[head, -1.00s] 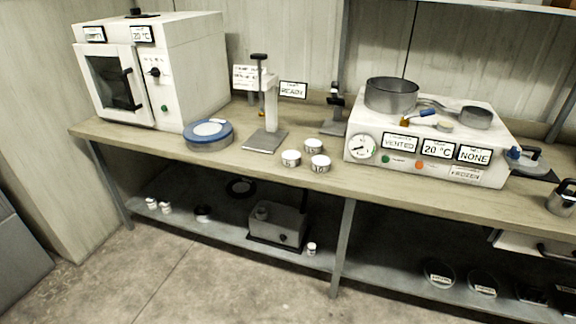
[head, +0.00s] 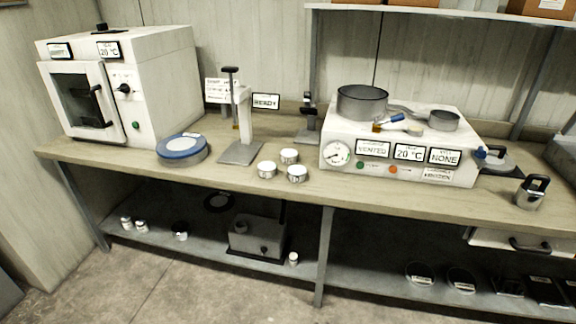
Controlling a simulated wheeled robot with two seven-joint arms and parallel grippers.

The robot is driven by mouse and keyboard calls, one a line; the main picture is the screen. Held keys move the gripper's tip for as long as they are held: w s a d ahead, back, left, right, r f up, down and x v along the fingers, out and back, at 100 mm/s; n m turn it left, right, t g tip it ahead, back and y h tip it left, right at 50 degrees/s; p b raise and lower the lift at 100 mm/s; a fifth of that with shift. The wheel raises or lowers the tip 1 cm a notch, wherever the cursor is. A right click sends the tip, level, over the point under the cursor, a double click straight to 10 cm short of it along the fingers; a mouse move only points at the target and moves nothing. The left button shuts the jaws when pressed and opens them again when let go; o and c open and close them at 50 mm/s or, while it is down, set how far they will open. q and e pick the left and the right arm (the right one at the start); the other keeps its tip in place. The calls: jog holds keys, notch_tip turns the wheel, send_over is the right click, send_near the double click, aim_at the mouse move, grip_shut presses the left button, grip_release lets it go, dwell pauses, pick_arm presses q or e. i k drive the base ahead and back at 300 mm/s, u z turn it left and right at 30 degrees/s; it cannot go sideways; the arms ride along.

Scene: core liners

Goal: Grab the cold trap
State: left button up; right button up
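A small steel canister with a black loop handle (head: 531,193) stands upright on the bench at the far right; it looks like the cold trap, but I can read no label on it. Left of it is a white bench unit (head: 345,175) with a dial and panels reading "VENTED", "20 °C" and "NONE". A wide grey metal drum (head: 362,103) and a smaller grey pot (head: 443,121) sit on top of this unit. Neither of my grippers is in view.
A white oven (head: 165,85) stands at the bench's left end, with a blue-lidded round tin (head: 182,148) beside it. A press stand (head: 240,152) and three small white cups (head: 297,173) stand mid-bench. A grey pump (head: 256,238) sits on the lower shelf. Floor in front is clear.

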aim_at(528, 197)
jog(key=z, duration=1.35)
jog(key=i, duration=2.35)
jog(key=z, duration=0.25)
